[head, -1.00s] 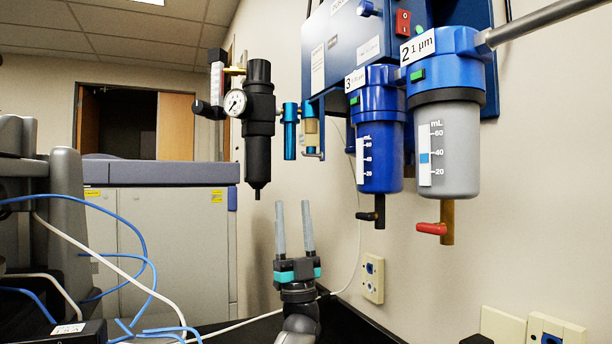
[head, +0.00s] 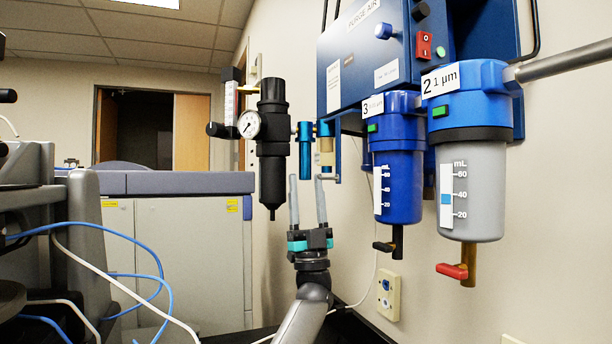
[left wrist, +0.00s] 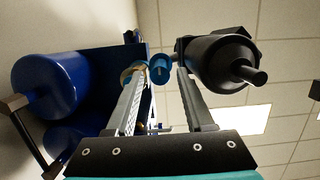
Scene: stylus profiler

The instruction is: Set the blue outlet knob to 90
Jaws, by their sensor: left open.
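A small blue cylinder (head: 305,150) hangs beside the black regulator, with a second blue-topped fitting (head: 326,150) right of it. In the left wrist view a round blue end with a dark mark (left wrist: 159,70) shows between the fingertips. I cannot tell for sure which is the outlet knob, and no scale reading is legible. My left gripper (head: 307,180) points up, open and empty, its tips just below the small blue cylinder, apparently not touching. My right gripper is not in view.
The black regulator with gauge (head: 271,155) is close left of the fingers. A blue filter bowl (head: 398,185) and a grey one (head: 472,190) with a red lever (head: 452,271) hang at right. A grey bar (head: 562,62) crosses upper right. Cables (head: 110,268) lie lower left.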

